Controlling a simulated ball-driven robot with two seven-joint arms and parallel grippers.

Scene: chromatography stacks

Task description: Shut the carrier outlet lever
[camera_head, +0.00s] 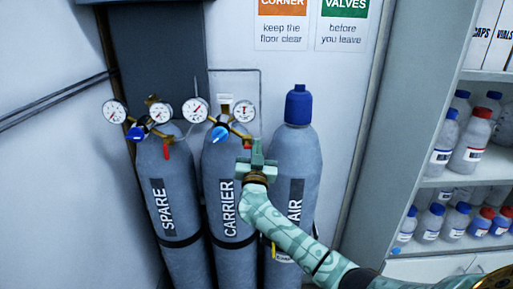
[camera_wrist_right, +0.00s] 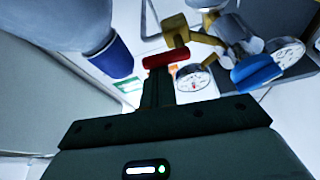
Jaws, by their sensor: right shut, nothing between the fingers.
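The carrier cylinder (camera_head: 222,180) stands in the middle of three grey cylinders, with a brass regulator, two gauges and a blue knob (camera_head: 219,134). Its red outlet lever (camera_head: 247,146) is mostly hidden behind my right gripper (camera_head: 256,147) in the head view. In the right wrist view the red lever (camera_wrist_right: 165,57) lies crosswise below a brass fitting (camera_wrist_right: 175,29), just beyond the tips of my right gripper (camera_wrist_right: 158,77). The fingers are shut and empty. I cannot tell if they touch the lever. My left gripper is not in view.
The spare cylinder (camera_head: 173,190), with its own regulator and red lever (camera_head: 166,152), stands at left. The air cylinder (camera_head: 298,150), with a blue cap (camera_head: 298,104), stands close at right, behind my right arm. A bottle shelf (camera_head: 465,180) is farther right.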

